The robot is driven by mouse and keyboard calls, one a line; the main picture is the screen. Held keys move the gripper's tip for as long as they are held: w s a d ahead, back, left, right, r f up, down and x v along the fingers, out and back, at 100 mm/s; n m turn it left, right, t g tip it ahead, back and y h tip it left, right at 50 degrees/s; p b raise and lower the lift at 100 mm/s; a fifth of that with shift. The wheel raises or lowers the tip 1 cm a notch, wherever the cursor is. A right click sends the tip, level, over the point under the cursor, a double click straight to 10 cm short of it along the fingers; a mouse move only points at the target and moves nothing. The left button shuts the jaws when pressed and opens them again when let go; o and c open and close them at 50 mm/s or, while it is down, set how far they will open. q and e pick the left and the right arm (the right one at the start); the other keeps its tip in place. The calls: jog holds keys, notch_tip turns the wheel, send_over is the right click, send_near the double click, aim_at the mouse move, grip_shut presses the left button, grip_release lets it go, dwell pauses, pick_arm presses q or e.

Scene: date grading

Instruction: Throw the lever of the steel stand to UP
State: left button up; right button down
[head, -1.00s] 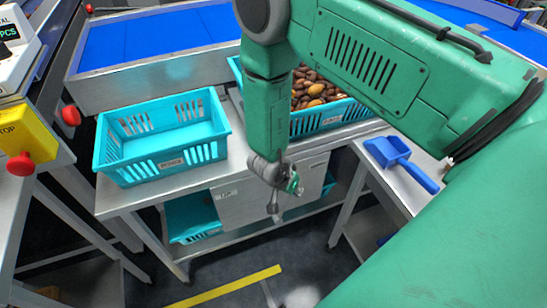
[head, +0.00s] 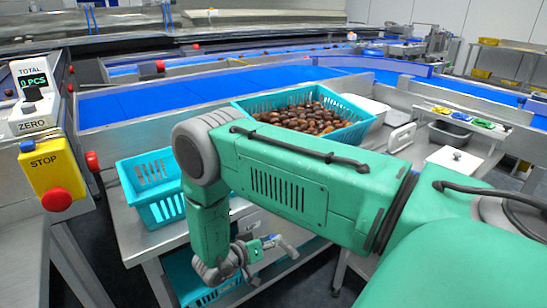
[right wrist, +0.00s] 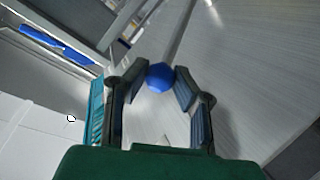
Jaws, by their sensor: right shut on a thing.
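The steel stand (head: 128,232) is the metal table at the lower middle of the head view. My right gripper (head: 268,244) is low at its front, partly hidden by my own green arm. In the right wrist view the lever (right wrist: 180,35) is a thin steel rod ending in a round blue knob (right wrist: 160,77). My right gripper's fingertips (right wrist: 158,84) are closed around the knob from both sides. A grey metal surface lies behind the rod. I cannot tell which way the lever points. My left gripper is out of view.
A turquoise crate (head: 160,212) stands on the stand's left, and another crate (head: 243,105) holding dates stands behind my arm. A blue conveyor (head: 130,103) runs behind. A yellow stop box (head: 50,170) with a red button stands at the left.

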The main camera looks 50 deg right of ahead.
jog(key=a+f+h+b, duration=0.1)
jog(key=b, duration=0.1)
jog(key=a+f+h+b, duration=0.1)
jog(key=a+f+b, duration=0.1)
jog(key=shift+w+h+b, duration=0.3)
jog(key=shift+b, duration=0.1)
jog(key=shift+n, duration=0.3)
jog(key=c, duration=1.6)
grip_release()
jog(key=shift+w, duration=0.1)
jog(key=shift+r, duration=0.15)
jog(key=shift+a, duration=0.1)
